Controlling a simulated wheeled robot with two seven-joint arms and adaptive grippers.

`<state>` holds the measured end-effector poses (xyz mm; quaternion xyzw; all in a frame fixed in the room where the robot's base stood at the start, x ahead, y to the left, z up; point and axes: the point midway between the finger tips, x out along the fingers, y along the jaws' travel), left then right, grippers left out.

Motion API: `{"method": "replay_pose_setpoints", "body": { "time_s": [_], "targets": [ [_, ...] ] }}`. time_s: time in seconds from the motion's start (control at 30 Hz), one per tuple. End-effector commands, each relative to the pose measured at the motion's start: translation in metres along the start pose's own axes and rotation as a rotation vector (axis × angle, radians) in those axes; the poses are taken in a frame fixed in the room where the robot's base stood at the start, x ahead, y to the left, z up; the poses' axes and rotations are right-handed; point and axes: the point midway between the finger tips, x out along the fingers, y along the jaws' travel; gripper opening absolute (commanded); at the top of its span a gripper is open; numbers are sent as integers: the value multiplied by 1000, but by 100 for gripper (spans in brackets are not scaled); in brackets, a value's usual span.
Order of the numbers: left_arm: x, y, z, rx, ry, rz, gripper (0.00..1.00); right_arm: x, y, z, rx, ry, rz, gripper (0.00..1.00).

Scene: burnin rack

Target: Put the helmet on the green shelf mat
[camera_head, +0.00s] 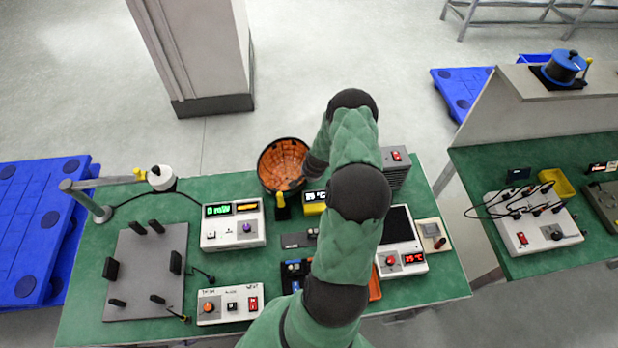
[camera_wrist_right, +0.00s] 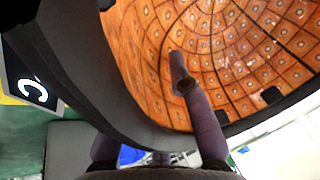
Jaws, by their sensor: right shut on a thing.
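The helmet (camera_head: 283,166), a dark-rimmed shell with an orange padded inside, is left of my right arm in the head view. Its open side faces the camera and it seems held at the bench's far edge. In the right wrist view the helmet's orange lining (camera_wrist_right: 245,50) fills the top. My right gripper (camera_wrist_right: 142,60) is shut on the helmet's rim, one finger inside the shell, the other mostly hidden behind the wall. The bench top (camera_head: 85,315) is green; I cannot make out a separate green shelf mat. My left gripper is not in view.
A grey fixture plate (camera_head: 150,270), a white meter box (camera_head: 232,224), a smaller control box (camera_head: 230,303) and a screened instrument (camera_head: 398,240) crowd the bench. A lamp (camera_head: 161,178) stands at left. A second bench (camera_head: 490,165) is at right. Blue pallets (camera_head: 35,220) lie on the floor.

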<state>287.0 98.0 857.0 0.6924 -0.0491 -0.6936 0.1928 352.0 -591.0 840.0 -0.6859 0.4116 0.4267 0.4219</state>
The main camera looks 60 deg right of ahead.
Motion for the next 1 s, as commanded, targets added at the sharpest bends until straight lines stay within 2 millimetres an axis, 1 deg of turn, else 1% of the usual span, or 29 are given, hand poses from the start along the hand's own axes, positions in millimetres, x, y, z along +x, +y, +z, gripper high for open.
{"method": "replay_pose_setpoints", "body": {
  "time_s": [0.23,0.37,0.4,0.47,0.5,0.87,0.93,1.0],
  "targets": [
    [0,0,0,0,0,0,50,0,0,-2,0,4,-1,0],
    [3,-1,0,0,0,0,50,4,0,-1,0,4,-1,0],
    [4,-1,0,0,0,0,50,4,1,0,0,2,-1,23],
    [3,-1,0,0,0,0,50,4,1,0,0,2,-1,40],
    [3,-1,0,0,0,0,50,4,1,0,0,2,0,44],
    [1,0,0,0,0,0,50,2,0,0,0,2,0,44],
    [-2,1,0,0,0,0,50,-2,-1,-1,0,2,-1,44],
    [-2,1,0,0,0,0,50,-10,-1,-2,0,3,-1,44]
  ]
}}
